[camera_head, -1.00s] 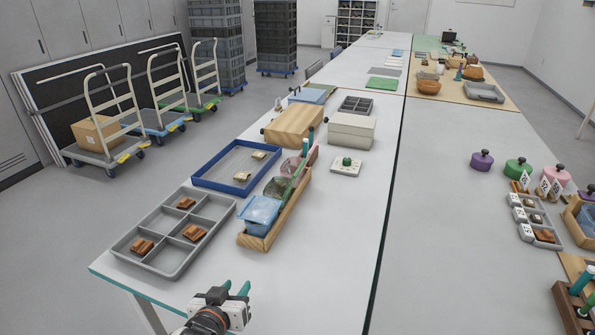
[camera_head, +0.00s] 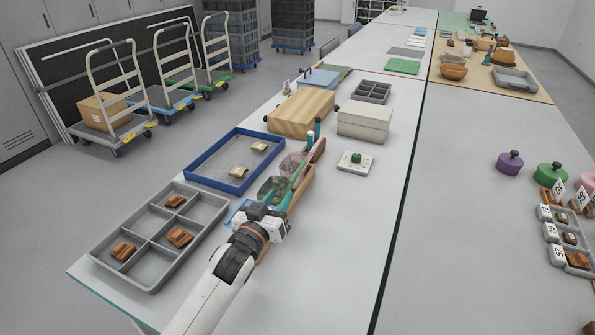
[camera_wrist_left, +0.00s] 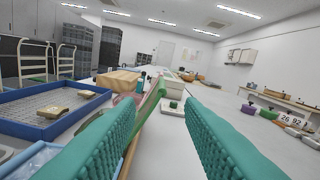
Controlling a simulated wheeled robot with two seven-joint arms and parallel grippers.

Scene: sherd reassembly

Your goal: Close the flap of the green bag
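The green bag (camera_head: 271,187) stands in a narrow wooden tray (camera_head: 303,188), between a blue bag (camera_head: 237,214) and a pink bag (camera_head: 291,163). A green strip, seemingly its raised flap (camera_head: 299,169), slants up on its right side. In the left wrist view a green slanted strip (camera_wrist_left: 149,106) shows between the fingers, beyond their tips. My left gripper (camera_head: 277,197) is over the near end of the tray, close to the green bag, and hides part of the blue bag. Its teal fingers (camera_wrist_left: 160,112) are wide apart with nothing between them. My right gripper is out of view.
A blue tray (camera_head: 197,182) with two pale sherds lies left of the bags. A grey compartment tray (camera_head: 98,258) with brown sherds is nearer. A wooden box (camera_head: 300,112) and a cream box (camera_head: 364,122) stand behind.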

